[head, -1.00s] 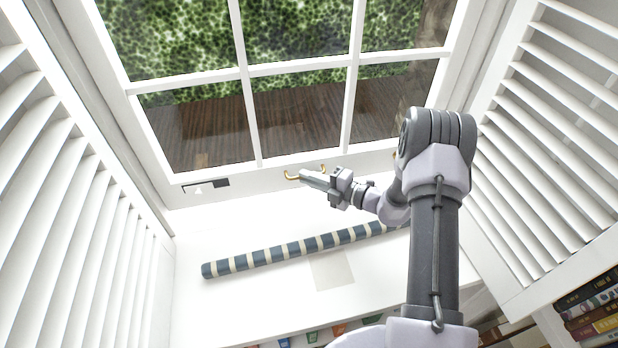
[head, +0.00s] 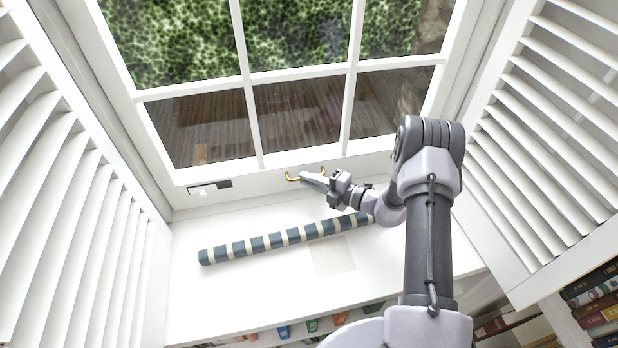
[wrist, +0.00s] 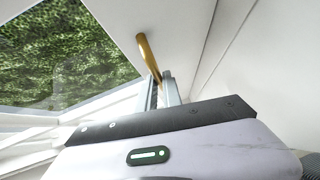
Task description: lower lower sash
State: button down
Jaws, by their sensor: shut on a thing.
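The lower sash (head: 264,163) is a white framed window with several panes, seen in the upper middle of the head view. A brass handle (head: 291,178) is fixed on its bottom rail, and it also shows in the wrist view (wrist: 147,52). My gripper (head: 313,180) reaches the rail from the right and is shut on the handle. In the wrist view, my two fingers (wrist: 162,92) meet the handle's lower part. The bottom rail is low, close above the white sill (head: 225,228); I cannot tell whether it touches.
A blue and cream striped roll (head: 285,238) lies across the sill below the rail, partly behind my arm. White louvred shutters stand at left (head: 75,215) and right (head: 550,130). Books (head: 598,300) sit at the lower right. A dark and white piece (head: 210,187) is on the rail's left.

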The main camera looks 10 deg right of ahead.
jog(key=shift+s+f, duration=0.15)
jog(key=shift+f, duration=0.15)
jog(key=c, duration=1.5)
grip_release()
jog(key=shift+f, duration=0.1)
jog(key=shift+d+r, duration=0.15)
jog(key=shift+r, duration=0.05)
jog(key=p+v, duration=0.5)
jog(key=v, duration=1.2)
jog(key=shift+r, duration=0.2)
jog(key=shift+r, duration=0.1)
